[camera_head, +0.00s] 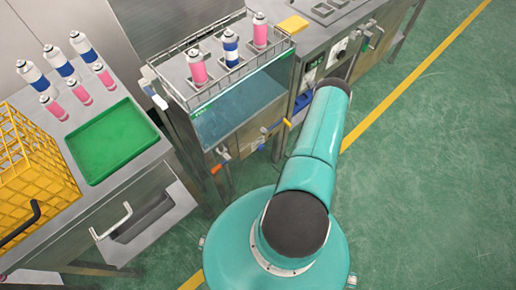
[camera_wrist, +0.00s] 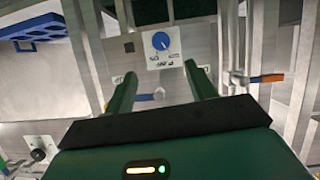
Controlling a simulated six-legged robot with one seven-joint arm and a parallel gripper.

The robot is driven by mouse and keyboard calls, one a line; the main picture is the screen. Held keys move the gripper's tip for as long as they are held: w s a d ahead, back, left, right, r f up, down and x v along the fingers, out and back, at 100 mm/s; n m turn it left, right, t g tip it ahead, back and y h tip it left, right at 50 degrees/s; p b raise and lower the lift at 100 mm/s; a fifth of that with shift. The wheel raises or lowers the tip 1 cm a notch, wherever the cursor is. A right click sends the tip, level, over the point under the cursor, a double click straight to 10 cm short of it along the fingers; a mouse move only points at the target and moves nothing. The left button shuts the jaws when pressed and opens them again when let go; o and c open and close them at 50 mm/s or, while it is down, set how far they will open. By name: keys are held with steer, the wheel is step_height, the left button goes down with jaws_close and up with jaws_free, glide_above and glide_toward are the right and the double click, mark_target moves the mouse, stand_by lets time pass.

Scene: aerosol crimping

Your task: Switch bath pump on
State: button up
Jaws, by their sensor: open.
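A round blue knob (camera_wrist: 161,41) with a pale pointer line sits on a white label plate (camera_wrist: 163,62) in the wrist view. The small lettering on the plate is too blurred to read surely. The pointer slants toward the lower right of the picture. My gripper (camera_wrist: 160,71) has its two green fingers spread apart with nothing between them. The knob shows just beyond the fingertips, roughly midway between them, and no contact is visible. In the head view my own arm hides the gripper, and I cannot make out the knob there.
A water bath (camera_head: 240,108) with a wire rack of cans stands left of my arm. Valve handles, one orange (camera_head: 216,169), stick out below it; an orange-and-blue handle (camera_wrist: 266,78) is right of my fingers. A green tray (camera_head: 112,140) lies left. Floor at right is clear.

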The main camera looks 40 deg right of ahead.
mark_target(262, 149)
steer(key=x, duration=1.4)
steer(key=shift+s, duration=0.1)
steer(key=c, duration=1)
